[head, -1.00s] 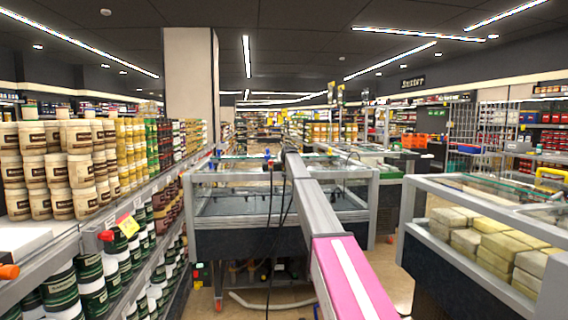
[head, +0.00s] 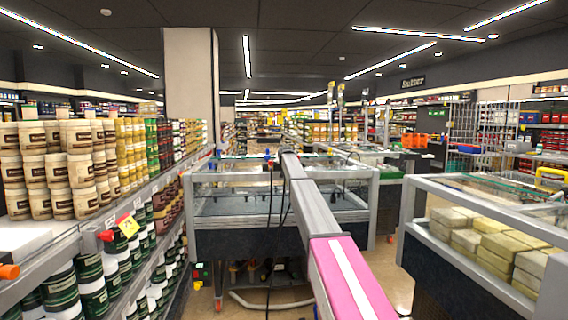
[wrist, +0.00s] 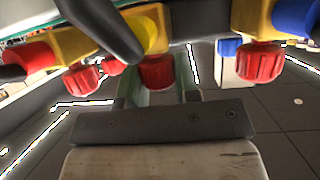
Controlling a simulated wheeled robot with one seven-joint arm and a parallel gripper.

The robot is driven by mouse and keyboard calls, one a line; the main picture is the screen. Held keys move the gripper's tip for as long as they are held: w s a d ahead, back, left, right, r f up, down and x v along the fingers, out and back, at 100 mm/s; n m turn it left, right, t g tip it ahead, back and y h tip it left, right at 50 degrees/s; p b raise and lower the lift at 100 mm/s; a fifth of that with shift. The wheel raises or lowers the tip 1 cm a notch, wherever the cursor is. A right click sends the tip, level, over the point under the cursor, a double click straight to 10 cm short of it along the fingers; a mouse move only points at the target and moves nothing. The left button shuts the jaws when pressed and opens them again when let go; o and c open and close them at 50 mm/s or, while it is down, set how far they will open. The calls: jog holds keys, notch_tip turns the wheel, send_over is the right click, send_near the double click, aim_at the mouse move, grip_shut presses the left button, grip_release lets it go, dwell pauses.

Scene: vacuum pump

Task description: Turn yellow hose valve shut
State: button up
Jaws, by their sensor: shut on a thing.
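In the wrist view, a row of yellow valve bodies with red knobs runs along the top. The middle valve has a round yellow part (wrist: 152,36) and a ribbed red knob (wrist: 157,71). My gripper (wrist: 159,84) has a finger on each side of this middle knob and is shut on it. A dark tube or lever (wrist: 104,22) crosses in front of the valve's upper left. I cannot see where the fingers touch the knob, or the valve's exact turn. In the head view, my arm reaches toward the pump rack, and its end is too small to make out.
Other red knobs sit close on the left (wrist: 82,79) and right (wrist: 260,62) of the wrist view. A blue-capped white block (wrist: 231,62) stands between. In the head view, shelves of tubs (head: 75,155) line the left and a freezer case (head: 470,215) stands right.

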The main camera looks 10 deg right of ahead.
jog(key=shift+m+g+h, duration=0.6)
jog(key=shift+m+h, duration=1.4)
jog(key=shift+h, duration=0.2)
jog(key=shift+m+h, duration=0.3)
jog(key=o, duration=0.9)
jog(key=shift+o, duration=0.2)
jog(key=shift+n+t+y, duration=0.4)
jog(key=shift+n+y, duration=0.5)
jog(key=shift+n+t+y, duration=0.3)
jog(key=shift+n+y, duration=1.5)
jog(key=shift+y, duration=0.3)
